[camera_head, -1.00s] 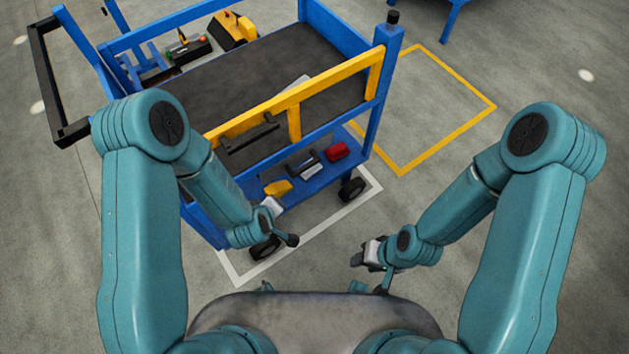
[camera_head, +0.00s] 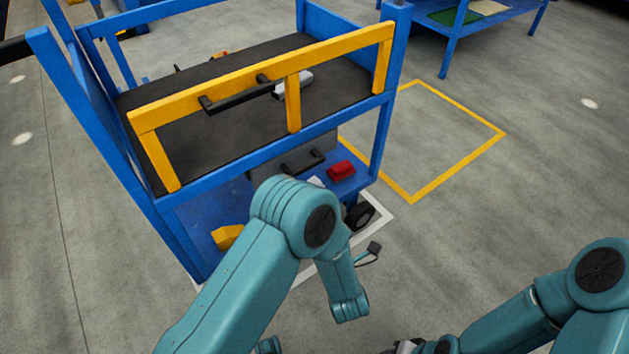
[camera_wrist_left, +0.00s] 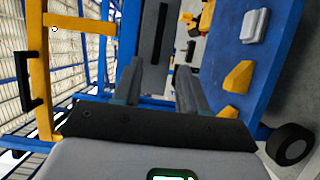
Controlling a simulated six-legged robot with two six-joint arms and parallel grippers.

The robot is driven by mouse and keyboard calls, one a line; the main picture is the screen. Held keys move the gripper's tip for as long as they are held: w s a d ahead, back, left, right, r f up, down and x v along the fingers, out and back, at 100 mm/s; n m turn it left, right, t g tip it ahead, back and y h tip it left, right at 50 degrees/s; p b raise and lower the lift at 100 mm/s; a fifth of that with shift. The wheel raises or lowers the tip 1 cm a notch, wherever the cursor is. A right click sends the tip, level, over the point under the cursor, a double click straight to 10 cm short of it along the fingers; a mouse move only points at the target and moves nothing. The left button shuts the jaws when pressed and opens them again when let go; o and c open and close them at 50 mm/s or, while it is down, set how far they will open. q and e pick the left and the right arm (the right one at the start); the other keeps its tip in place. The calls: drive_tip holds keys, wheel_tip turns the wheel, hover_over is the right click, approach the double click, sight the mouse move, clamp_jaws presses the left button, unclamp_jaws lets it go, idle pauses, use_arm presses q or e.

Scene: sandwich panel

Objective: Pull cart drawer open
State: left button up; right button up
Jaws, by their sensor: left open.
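The blue cart (camera_head: 345,115) stands ahead. Its grey drawer (camera_head: 264,163), with a black bar handle (camera_head: 303,162), sits under the upper deck, partly hidden by my left arm. The drawer looks shut. In the left wrist view, the grey drawer front (camera_wrist_left: 178,15) and its dark handle (camera_wrist_left: 158,45) lie ahead, roughly between the fingers. My left gripper (camera_wrist_left: 158,72) is open and empty, apart from the handle. My left arm hides that gripper in the head view. My right gripper (camera_head: 404,347) is barely in view at the bottom edge; its fingers cannot be made out.
A yellow gate (camera_head: 293,95) with its own black handle (camera_head: 237,96) closes the upper deck's near side. The lower shelf (camera_head: 197,215) bears a red item (camera_head: 341,171) and a yellow item (camera_head: 226,237). A cart wheel (camera_head: 360,215) is near my left arm. Floor on the right is clear.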

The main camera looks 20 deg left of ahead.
sight(307, 169)
use_arm(q)
drive_tip(key=b+x, duration=0.3)
drive_tip(key=x, duration=1.2)
drive_tip(key=shift+a, duration=0.2)
drive_tip(key=shift+w+a, duration=0.25)
drive_tip(key=shift+w, duration=0.25)
clamp_jaws()
